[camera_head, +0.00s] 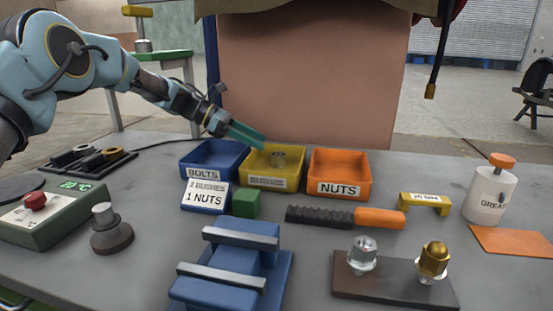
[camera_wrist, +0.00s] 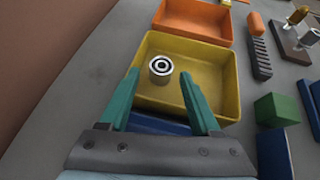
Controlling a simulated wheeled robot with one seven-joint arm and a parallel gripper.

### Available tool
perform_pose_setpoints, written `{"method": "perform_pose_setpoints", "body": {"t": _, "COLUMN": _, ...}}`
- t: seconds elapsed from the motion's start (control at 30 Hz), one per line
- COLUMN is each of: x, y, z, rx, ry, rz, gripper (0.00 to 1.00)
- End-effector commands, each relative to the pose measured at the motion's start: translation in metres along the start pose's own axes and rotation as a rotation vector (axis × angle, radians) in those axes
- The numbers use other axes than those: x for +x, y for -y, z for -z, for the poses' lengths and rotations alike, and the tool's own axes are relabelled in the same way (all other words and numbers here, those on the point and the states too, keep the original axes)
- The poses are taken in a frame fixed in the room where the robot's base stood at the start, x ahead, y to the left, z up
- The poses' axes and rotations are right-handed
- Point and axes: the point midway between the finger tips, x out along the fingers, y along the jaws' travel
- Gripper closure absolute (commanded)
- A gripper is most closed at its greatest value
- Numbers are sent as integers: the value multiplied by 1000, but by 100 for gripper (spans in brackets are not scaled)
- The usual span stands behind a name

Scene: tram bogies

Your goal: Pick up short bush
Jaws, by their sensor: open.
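A short metal bush (camera_head: 279,158) stands in the yellow bin (camera_head: 273,183), which has a label on its front. In the wrist view the short bush (camera_wrist: 160,67) shows as a pale ring with a dark hole, towards the left side of the yellow bin (camera_wrist: 233,90). My gripper (camera_head: 262,140) has green fingers and reaches in over the back left of the yellow bin. In the wrist view my gripper (camera_wrist: 160,72) is open and empty, with the bush lying between and beyond the fingertips. I cannot tell the exact height of the fingers above the bush.
A blue bolts bin (camera_head: 213,175) stands left of the yellow bin, and an orange nuts bin (camera_head: 339,186) stands right of it. A sign card (camera_head: 206,195), a green block (camera_head: 246,203) and a blue vise (camera_head: 228,268) are in front. A file (camera_head: 330,216) lies front right.

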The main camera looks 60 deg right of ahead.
Motion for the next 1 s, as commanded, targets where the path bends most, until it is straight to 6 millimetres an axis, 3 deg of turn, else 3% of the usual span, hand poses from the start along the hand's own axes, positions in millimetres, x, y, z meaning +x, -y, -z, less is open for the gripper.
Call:
{"method": "perform_pose_setpoints", "body": {"t": 0.27, "x": 22, "y": 2, "z": 2, "rx": -1, "ry": -1, "rz": 2, "gripper": 36}}
{"method": "perform_pose_setpoints", "body": {"t": 0.5, "x": 56, "y": 4, "z": 7, "rx": 1, "ry": 0, "rz": 1, "gripper": 36}}
{"method": "perform_pose_setpoints", "body": {"t": 0.77, "x": 60, "y": 3, "z": 8, "rx": 2, "ry": -1, "rz": -2, "gripper": 36}}
{"method": "perform_pose_setpoints", "body": {"t": 1.0, "x": 60, "y": 3, "z": 8, "rx": 2, "ry": 0, "rz": -1, "gripper": 63}}
